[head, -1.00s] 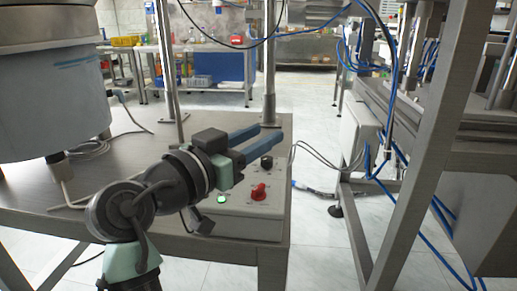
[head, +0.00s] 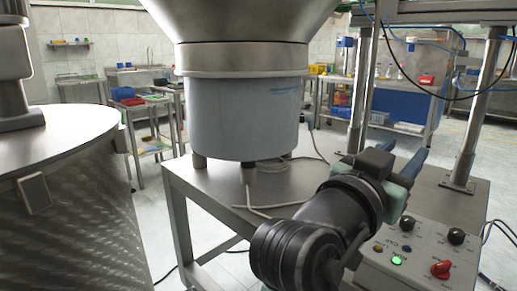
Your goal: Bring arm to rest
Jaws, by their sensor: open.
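My gripper (head: 403,158) is at the right of the head view, above the metal table beside the control box. Its two blue fingers point away from me and are apart, with nothing seen between them. The dark arm behind it reaches up from the bottom of the picture and hides part of the table. The control box (head: 412,262) has a lit green button (head: 397,260), a red knob (head: 441,269) and black knobs.
A large feeder bowl (head: 240,115) stands on the metal table (head: 215,188). A big round metal drum (head: 80,190) is at the left. Metal posts (head: 470,140) rise at the right. Benches (head: 400,115) stand at the back. Tiled floor shows between drum and table.

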